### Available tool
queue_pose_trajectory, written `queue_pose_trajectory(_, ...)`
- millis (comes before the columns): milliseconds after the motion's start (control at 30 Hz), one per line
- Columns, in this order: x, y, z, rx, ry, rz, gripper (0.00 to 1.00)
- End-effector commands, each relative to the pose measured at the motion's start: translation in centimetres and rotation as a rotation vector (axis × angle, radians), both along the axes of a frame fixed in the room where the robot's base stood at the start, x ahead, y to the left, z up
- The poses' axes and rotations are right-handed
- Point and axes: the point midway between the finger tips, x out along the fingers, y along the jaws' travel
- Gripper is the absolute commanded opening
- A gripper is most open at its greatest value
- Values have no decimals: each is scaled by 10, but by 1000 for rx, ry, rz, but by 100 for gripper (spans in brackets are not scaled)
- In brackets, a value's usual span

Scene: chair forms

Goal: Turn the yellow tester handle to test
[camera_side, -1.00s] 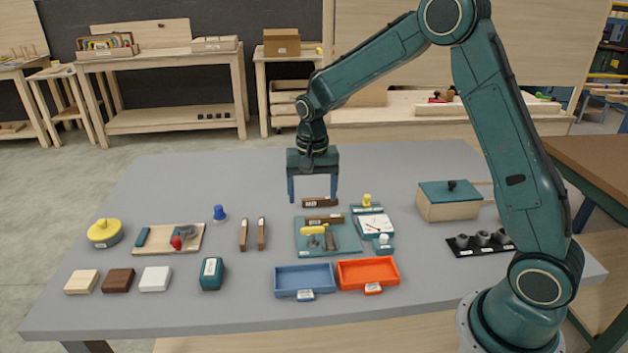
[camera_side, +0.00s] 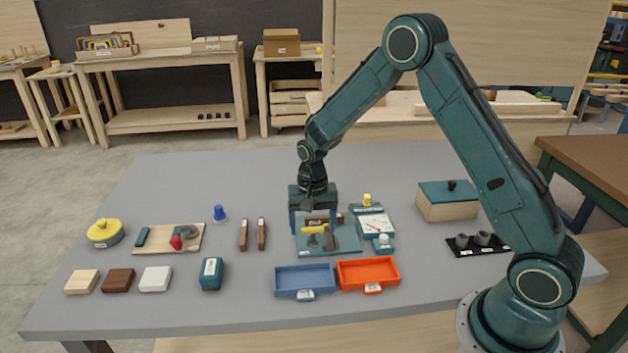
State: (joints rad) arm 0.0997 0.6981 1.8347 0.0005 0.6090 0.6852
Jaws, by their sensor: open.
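A yellow handle (camera_side: 314,229) lies level on a teal board (camera_side: 347,246) in the middle of the table, with dark upright pieces under and beside it. My gripper (camera_side: 314,229) is open and points down over the back of this board. Its left finger shows at the left end of the yellow handle; the right fingertip is hard to make out. I cannot tell whether the fingers touch the handle. Right of the board is a teal device with a white dial face (camera_side: 376,224), a yellow knob (camera_side: 367,200) behind and a white knob (camera_side: 383,240) in front.
A blue tray (camera_side: 305,281) and an orange tray (camera_side: 368,273) lie in front of the board. A lidded wooden box (camera_side: 447,205) and a black rack (camera_side: 476,244) are on the right. The table's back is clear.

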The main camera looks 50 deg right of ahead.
Motion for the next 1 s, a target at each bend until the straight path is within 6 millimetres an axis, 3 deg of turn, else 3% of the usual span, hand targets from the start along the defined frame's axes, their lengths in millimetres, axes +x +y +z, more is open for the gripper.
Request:
queue_pose_trajectory(100, 0, 0, 0, 0, 0, 0, 72)
queue_pose_trajectory(300, 0, 0, 0, 0, 0, 0, 33)
queue_pose_trajectory(333, 0, 0, 0, 0, 0, 0, 32)
queue_pose_trajectory(667, 0, 0, 0, 0, 0, 28, 32)
queue_pose_trajectory(1000, 0, 0, 0, 0, 0, 197, 32)
